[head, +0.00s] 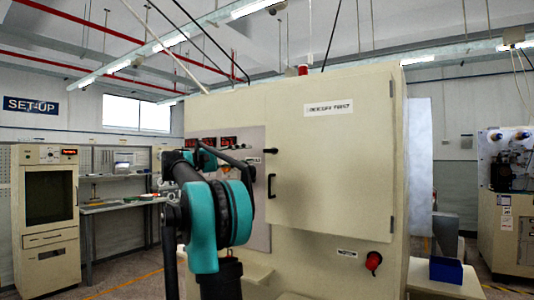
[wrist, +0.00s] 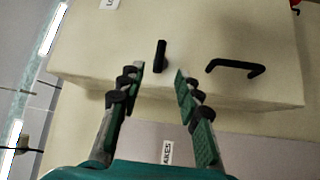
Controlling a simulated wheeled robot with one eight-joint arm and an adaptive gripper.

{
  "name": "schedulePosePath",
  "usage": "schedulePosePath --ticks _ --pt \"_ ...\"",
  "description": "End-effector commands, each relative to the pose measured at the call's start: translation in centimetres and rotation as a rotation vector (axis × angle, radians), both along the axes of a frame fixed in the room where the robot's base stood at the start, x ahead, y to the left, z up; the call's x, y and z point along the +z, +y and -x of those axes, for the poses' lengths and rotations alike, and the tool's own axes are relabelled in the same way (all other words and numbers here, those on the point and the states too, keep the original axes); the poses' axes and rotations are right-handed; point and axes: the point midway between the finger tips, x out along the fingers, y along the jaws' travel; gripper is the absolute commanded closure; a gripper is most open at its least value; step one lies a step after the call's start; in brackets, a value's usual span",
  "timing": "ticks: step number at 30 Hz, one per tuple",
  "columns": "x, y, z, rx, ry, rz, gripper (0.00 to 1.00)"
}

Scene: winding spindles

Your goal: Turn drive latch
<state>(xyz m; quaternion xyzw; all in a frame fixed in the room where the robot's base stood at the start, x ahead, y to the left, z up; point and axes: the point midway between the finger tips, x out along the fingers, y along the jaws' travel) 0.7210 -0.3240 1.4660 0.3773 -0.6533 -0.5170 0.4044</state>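The drive latch, a small black lever (head: 270,151), sits at the left edge of the cream cabinet door (head: 335,200) in the head view and lies about level. In the wrist view the latch (wrist: 160,56) shows upright, just beyond and between the fingertips. My gripper (wrist: 158,76) is open, with its green-padded fingers spread and nothing between them. It appears apart from the latch; the exact gap is hard to judge. In the head view my arm hides most of the gripper.
A black C-shaped pull handle (head: 271,186) is below the latch, and to its right in the wrist view (wrist: 236,67). A red knob (head: 373,261) is at the cabinet's lower right. Red displays (head: 228,142) are on the panel left of the door.

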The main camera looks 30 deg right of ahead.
Motion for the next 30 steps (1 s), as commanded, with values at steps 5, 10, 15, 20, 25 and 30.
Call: schedulePosePath --ticks 5,10,15,20,25,30 --pt "0.5 -3.3 1.5 -0.003 0.000 -0.001 0.66" --pt "0.9 -5.8 2.6 -0.003 0.000 -0.001 0.66" --pt "1.1 -7.3 3.1 -0.001 0.001 0.000 0.66" --pt "1.2 -7.7 3.3 0.000 0.001 0.000 0.66" --pt "1.2 -7.7 3.3 0.000 0.001 0.000 0.66" --pt "1.2 -7.7 3.3 0.000 0.001 0.000 0.81"
